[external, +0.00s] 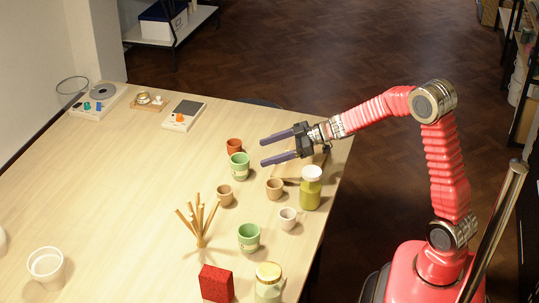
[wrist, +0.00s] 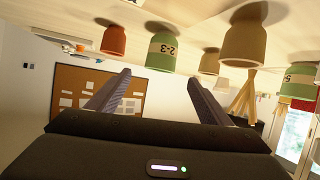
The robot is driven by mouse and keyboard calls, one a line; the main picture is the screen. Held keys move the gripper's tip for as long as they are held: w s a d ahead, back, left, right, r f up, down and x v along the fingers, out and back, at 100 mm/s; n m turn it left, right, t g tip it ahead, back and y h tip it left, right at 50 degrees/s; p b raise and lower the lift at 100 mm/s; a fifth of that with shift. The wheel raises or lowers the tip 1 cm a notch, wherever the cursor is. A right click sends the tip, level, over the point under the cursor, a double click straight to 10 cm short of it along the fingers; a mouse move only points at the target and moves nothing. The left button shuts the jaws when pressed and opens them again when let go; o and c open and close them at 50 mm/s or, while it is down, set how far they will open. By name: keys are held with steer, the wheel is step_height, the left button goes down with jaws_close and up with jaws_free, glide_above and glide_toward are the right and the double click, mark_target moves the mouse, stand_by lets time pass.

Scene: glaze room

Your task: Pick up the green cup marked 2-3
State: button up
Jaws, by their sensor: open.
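The green cup marked 2-3 (wrist: 162,50) shows upside down in the wrist view, its label facing me. In the external view it is the upper green cup (external: 239,166), upright on the table. My gripper (external: 263,151) is open and empty, to the right of that cup and apart from it, fingers pointing left toward it. In the wrist view the gap between my fingertips (wrist: 160,77) lines up with the cup. A second green cup (external: 249,237) stands nearer the front; its label is only partly readable in the wrist view (wrist: 299,82).
A red-orange cup (external: 234,146) stands close behind the marked cup. Tan cups (external: 225,196) (external: 274,188), a pale cup (external: 288,218), a jar (external: 311,188) and a bundle of sticks (external: 200,226) stand nearer the front. The table's left middle is clear.

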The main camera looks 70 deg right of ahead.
mark_target(240, 161)
steer(key=shift+x, duration=3.05)
steer(key=shift+x, duration=2.55)
steer(key=c, duration=1.2)
